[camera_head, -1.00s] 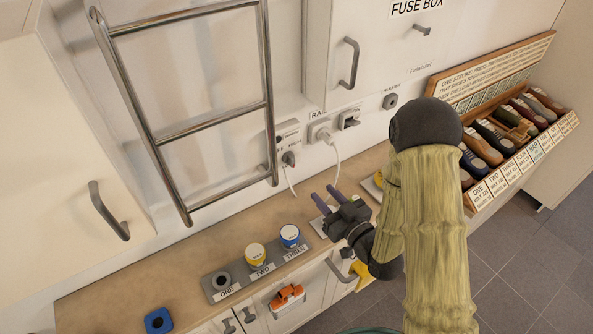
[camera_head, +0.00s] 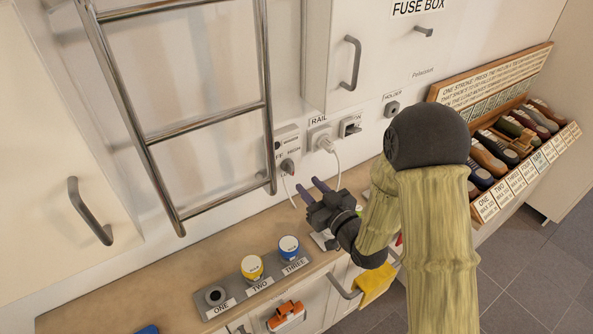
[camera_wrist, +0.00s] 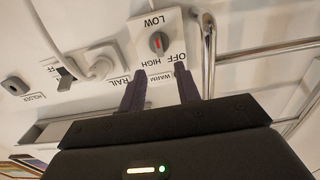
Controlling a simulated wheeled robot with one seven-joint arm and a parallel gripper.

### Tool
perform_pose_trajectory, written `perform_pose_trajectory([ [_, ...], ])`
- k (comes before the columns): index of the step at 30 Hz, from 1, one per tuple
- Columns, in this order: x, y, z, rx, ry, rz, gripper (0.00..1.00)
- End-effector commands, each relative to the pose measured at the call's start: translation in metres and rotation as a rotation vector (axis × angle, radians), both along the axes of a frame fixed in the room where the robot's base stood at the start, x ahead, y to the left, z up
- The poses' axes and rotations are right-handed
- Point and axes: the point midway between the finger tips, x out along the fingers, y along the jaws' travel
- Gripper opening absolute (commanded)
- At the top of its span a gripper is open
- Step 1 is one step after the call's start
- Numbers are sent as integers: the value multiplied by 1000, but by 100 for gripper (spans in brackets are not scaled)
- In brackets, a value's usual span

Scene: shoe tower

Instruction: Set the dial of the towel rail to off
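The grey dial (camera_head: 287,166) sits on a white plate on the wall beside the towel rail (camera_head: 267,112), a chrome ladder-like frame. My gripper (camera_head: 313,187) is open and empty, in front of the wall, below and right of the dial. In the wrist view my gripper (camera_wrist: 159,82) has its two dark fingers apart, short of the dial.
A plugged socket (camera_head: 323,140) with a white cord and a switch (camera_head: 351,126) are right of the dial. Another cord hangs below the dial. The counter holds a grey tray (camera_head: 215,308) with a yellow and a blue cup. A shoe rack (camera_head: 487,207) stands at right.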

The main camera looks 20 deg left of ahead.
Motion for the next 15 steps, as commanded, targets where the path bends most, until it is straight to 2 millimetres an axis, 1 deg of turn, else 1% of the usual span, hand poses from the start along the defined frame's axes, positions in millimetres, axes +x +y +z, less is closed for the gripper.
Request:
perform_pose_trajectory([
  [1,5,8,3,2,-1,4,33],
  [7,28,35,3,2,-1,3,33],
  [12,41,49,1,0,0,1,33],
  [15,45,52,1,1,-1,-1,33],
])
